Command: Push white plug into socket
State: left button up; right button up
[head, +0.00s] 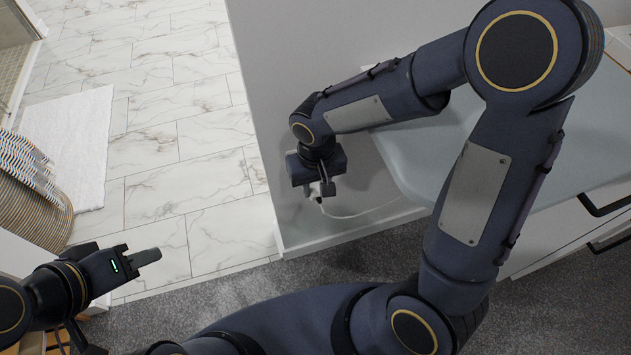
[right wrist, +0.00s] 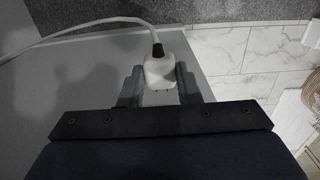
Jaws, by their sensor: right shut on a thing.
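The white plug (right wrist: 160,72) shows in the right wrist view, with a black cable collar and a white cable (right wrist: 85,25) running off to the left. My right gripper (right wrist: 160,84) is shut on it, one finger on each side. In the head view, my right gripper (head: 320,188) is beside the grey wall, with the cable (head: 360,214) trailing right from it. I cannot tell whether the plug touches the wall. The socket is not visible in either view. My left gripper (head: 148,257) is at the lower left, away from the plug; its finger gap is unclear.
The grey wall (head: 285,90) ends in a vertical edge left of my right gripper. A pale blue-topped desk (head: 425,150) with drawers stands at the right. Marble tiles (head: 175,130), a white mat (head: 75,135) and a striped basket (head: 35,200) lie left. Grey carpet (head: 240,300) is in front.

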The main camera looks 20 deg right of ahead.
jog(key=shift+w, duration=0.15)
jog(key=shift+w, duration=1.1)
dwell(0.8)
jog(key=shift+w+a+p, duration=0.1)
jog(key=shift+w+p, duration=0.3)
jog(key=shift+w, duration=1.25)
jog(key=shift+s, duration=0.1)
jog(key=shift+s, duration=1.1)
dwell(0.8)
jog(key=shift+w, duration=1.2)
